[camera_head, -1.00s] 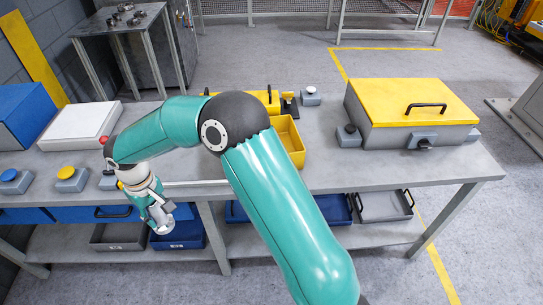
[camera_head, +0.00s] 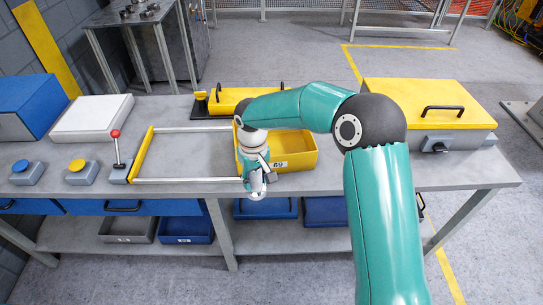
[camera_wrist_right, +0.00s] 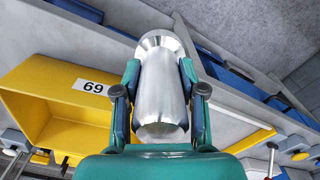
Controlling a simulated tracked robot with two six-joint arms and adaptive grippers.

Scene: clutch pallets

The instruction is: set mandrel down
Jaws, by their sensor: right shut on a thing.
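The mandrel (camera_wrist_right: 160,92) is a shiny silver metal cylinder with a flared end and a narrower neck. In the wrist view it lies between the two fingers of my right gripper (camera_wrist_right: 160,95), which is shut on it. In the head view my right gripper (camera_head: 257,182) hangs in front of the yellow bin marked 69 (camera_head: 305,163), near the bench's front edge. The mandrel's height above the bench top is hard to tell. My left gripper is not in view.
A frame of pale rails with a yellow bar (camera_head: 142,155) lies left of the bin. A red-knobbed lever (camera_head: 116,148) and button boxes stand further left. A yellow-lidded box (camera_head: 430,105) is at the right. The bench top (camera_head: 195,165) inside the frame is clear.

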